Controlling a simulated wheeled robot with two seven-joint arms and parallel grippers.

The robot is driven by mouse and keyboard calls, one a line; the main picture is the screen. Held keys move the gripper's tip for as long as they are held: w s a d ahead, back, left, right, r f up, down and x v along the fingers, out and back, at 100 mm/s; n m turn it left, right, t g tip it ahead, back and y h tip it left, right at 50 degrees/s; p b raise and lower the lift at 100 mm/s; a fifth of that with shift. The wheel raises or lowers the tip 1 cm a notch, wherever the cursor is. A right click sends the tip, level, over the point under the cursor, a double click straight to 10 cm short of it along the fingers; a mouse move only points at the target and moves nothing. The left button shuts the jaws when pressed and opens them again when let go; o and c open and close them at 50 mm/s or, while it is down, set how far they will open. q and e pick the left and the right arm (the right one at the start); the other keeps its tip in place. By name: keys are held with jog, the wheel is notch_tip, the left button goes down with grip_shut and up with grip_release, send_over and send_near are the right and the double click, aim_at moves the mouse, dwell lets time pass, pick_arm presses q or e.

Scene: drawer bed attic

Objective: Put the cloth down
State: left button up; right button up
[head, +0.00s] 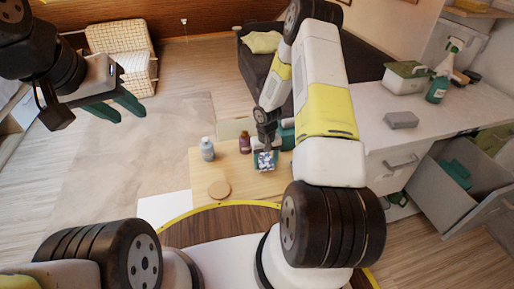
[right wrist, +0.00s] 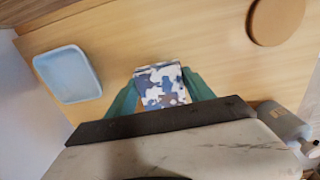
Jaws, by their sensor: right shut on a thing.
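The cloth (head: 265,161), patterned in blue, grey and white, shows over the low wooden table (head: 232,178) in the head view. In the right wrist view the cloth (right wrist: 162,84) sits between the green fingers of my right gripper (right wrist: 162,92), which is shut on it. I cannot tell if its lower edge touches the tabletop. My right gripper (head: 266,148) is partly hidden by its own arm in the head view. My left gripper (head: 116,107) is open and empty, over the floor at the left.
On the table stand a grey bottle (head: 207,149), a dark brown bottle (head: 245,142) and a round wooden coaster (head: 219,189). A pale blue tray (right wrist: 68,74) lies left of the cloth in the wrist view. A counter (head: 420,120) with an open drawer (head: 462,190) is at right.

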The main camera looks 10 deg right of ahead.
jog(key=shift+f, duration=1.55)
jog(key=o, duration=1.5)
jog(key=shift+f, duration=0.1)
